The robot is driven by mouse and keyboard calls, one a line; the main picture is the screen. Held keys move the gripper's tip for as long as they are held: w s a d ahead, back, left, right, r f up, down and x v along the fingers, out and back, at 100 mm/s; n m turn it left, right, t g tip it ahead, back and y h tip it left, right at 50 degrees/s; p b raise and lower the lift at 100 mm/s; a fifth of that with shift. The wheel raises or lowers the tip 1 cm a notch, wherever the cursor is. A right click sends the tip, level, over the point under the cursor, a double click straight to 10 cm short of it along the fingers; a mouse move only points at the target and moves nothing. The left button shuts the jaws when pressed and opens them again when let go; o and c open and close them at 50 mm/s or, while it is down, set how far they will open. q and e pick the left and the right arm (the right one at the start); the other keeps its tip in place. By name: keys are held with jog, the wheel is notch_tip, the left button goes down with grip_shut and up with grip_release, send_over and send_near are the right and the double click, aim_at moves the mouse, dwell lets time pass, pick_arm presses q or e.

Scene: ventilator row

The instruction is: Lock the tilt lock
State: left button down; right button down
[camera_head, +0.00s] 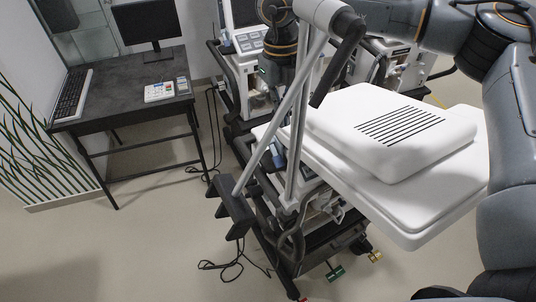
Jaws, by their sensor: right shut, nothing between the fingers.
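A ventilator stands at the center right, with a large white panel (350,172) carrying a vented white housing (400,130). A small blue part (279,158) shows beside the posts, under the panel's left edge. I cannot make out which part is the tilt lock. My right arm comes in from the right and across the top. My right gripper (283,90) points down behind the white posts, shut and empty, partly hidden by them. My left gripper is not in view.
A dark desk (112,82) at the left holds a monitor (150,22), a keyboard (70,96) and a small keypad (160,91). Another ventilator (245,70) stands behind. A black bracket (232,207) sticks out low in front.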

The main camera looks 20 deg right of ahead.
jog(key=p, duration=0.5)
send_over(279, 163)
jog(key=s, duration=0.2)
notch_tip(279, 163, down, 10)
jog(key=w+f+p, duration=0.1)
jog(key=w+f, duration=0.1)
jog(key=shift+f, duration=0.4)
jog(key=shift+w+a+f+p, duration=0.1)
jog(key=shift+w+f+p, duration=0.1)
jog(key=shift+f+p, duration=0.2)
